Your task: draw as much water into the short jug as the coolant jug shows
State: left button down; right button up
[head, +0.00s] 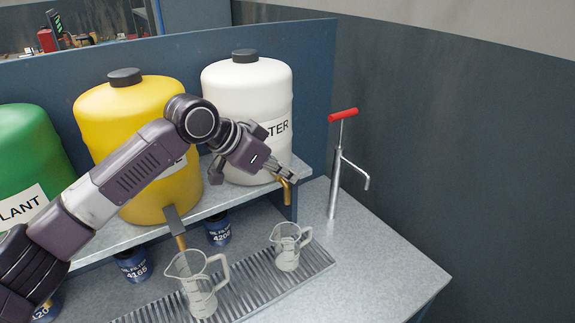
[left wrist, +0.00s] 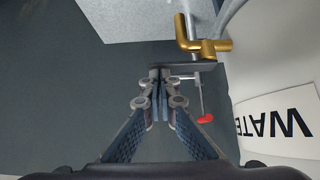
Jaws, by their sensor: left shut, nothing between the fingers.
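My left gripper (head: 292,180) is shut and empty beside the brass tap (head: 287,192) of the white water tank (head: 240,95). In the left wrist view its fingertips (left wrist: 172,72) are at the tap's grey lever (left wrist: 190,67); contact cannot be told. The brass tap (left wrist: 205,46) is just beyond. A small clear jug (head: 289,250), apparently the short one, stands upright below this tap. A larger clear jug (head: 200,290) stands under the yellow tank's tap. No liquid level is clear in either, and no stream shows. My right gripper is not in view.
The yellow tank (head: 130,120) and green tank (head: 25,150) share the shelf with the water tank. Blue oil filters (head: 217,230) stand below. A drip grate (head: 255,285) lies under the jugs. A red-handled hand pump (head: 335,180) stands at right. The bench's right front is clear.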

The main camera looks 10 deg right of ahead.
pick_arm(q)
jog(key=shift+f, duration=0.15)
jog(key=f+t+b, duration=0.1)
jog(key=f+m+t+y+b, duration=0.1)
jog(key=shift+s+d+f+m+t, duration=0.1)
jog(key=shift+s+d+m+t, duration=0.05)
jog(key=shift+s+m+t, duration=0.2)
dwell(0.9)
dwell(1.4)
